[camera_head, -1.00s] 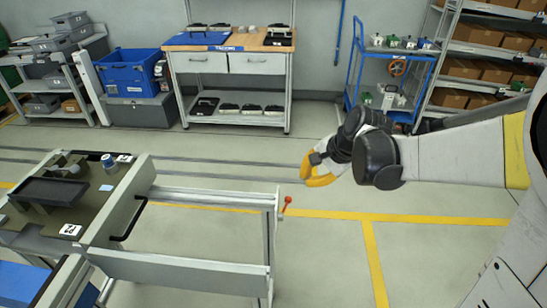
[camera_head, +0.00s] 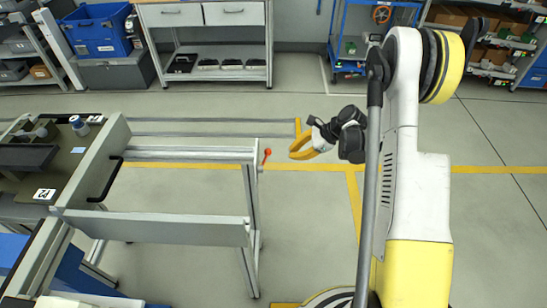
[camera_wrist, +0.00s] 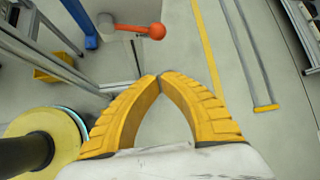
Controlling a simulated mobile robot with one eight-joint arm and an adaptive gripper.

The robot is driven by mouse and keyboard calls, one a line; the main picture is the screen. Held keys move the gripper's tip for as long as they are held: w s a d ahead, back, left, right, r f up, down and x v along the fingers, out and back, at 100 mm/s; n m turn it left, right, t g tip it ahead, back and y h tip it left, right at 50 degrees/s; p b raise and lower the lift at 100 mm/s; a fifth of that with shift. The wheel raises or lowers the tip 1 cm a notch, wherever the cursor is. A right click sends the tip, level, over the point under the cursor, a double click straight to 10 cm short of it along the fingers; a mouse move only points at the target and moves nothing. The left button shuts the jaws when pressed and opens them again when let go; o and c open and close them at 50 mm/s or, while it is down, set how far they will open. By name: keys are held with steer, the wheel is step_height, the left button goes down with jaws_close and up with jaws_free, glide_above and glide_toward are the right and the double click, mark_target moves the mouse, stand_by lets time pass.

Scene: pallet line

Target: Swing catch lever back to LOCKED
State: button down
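The catch lever (camera_head: 267,154) is a short rod with a red-orange ball knob, at the right end of the grey rail frame (camera_head: 190,154). In the wrist view the knob (camera_wrist: 156,31) is just ahead of my fingertips, and the rod runs left to a grey pivot. My gripper (camera_head: 293,151) has yellow fingers and is just right of the knob in the head view. In the wrist view the two fingers (camera_wrist: 159,77) meet at their tips with nothing between them. A gap shows between the tips and the knob. No LOCKED marking is readable.
A grey-green station with a black tray (camera_head: 22,157) stands at the left, joined to the rail frame. A workbench (camera_head: 204,15) and blue crates (camera_head: 100,32) stand along the back. The floor right of the lever is open, with yellow tape lines.

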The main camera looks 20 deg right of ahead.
mark_target(265, 160)
steer(key=b+x, duration=0.5)
steer(key=x, duration=0.6)
steer(key=r, duration=0.3)
steer(key=s+r, duration=0.1)
steer(key=shift+a+r, duration=0.2)
steer(key=shift+r, duration=0.15)
steer(key=shift+w, duration=0.1)
